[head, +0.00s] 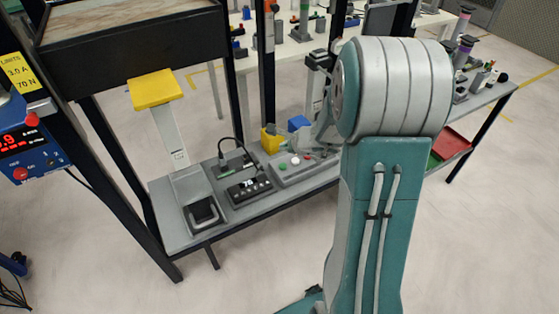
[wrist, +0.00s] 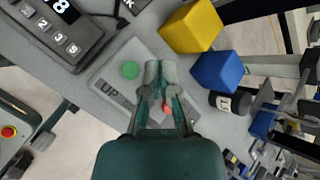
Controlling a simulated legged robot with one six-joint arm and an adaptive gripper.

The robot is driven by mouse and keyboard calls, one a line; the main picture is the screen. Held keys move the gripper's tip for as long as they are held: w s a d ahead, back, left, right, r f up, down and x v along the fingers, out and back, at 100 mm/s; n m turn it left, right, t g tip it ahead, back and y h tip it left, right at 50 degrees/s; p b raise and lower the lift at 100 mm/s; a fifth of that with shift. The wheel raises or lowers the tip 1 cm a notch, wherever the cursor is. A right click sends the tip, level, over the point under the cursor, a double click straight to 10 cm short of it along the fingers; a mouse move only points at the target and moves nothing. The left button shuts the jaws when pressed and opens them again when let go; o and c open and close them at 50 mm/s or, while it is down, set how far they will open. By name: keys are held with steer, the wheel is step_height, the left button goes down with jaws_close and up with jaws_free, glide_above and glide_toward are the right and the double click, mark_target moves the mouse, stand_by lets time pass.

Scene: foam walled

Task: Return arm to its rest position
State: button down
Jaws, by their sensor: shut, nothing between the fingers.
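My gripper (wrist: 160,68) is shut and empty in the wrist view, its fingertips together. It is over the grey button box (wrist: 105,75), between the green button (wrist: 130,70) and the red button (wrist: 168,108), which a finger partly covers. I cannot tell whether the tips touch the box. In the head view my large teal and grey arm (head: 375,200) stands in front of the bench and hides part of it. The button box (head: 285,176) shows just left of the arm there.
A grey bench (head: 225,222) carries a keypad device (head: 248,188), a yellow cube (head: 270,143) and a blue cube (head: 298,123). A yellow-topped stand (head: 155,90) rises at its left end. A dark-framed table (head: 130,35) stands at upper left. The floor in front is clear.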

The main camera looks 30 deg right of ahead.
steer(key=s+a+r+n+g+y, duration=0.1)
steer(key=s+a+r+n, duration=0.3)
steer(key=a+r+n, duration=0.25)
steer(key=s+a+r+n+g+y, duration=0.1)
steer(key=s+a+r+n, duration=0.45)
steer(key=a, duration=0.25)
steer(key=s+r+n+h, duration=0.2)
steer(key=s+r+n, duration=0.1)
steer(key=s+n, duration=0.3)
steer(key=s+r+n+g+h, duration=0.1)
steer(key=s+r+n+h, duration=0.1)
steer(key=s+n, duration=0.4)
steer(key=s, duration=0.3)
steer(key=shift+s+a+r, duration=0.15)
steer(key=shift+s+r, duration=0.15)
steer(key=shift+r, duration=0.1)
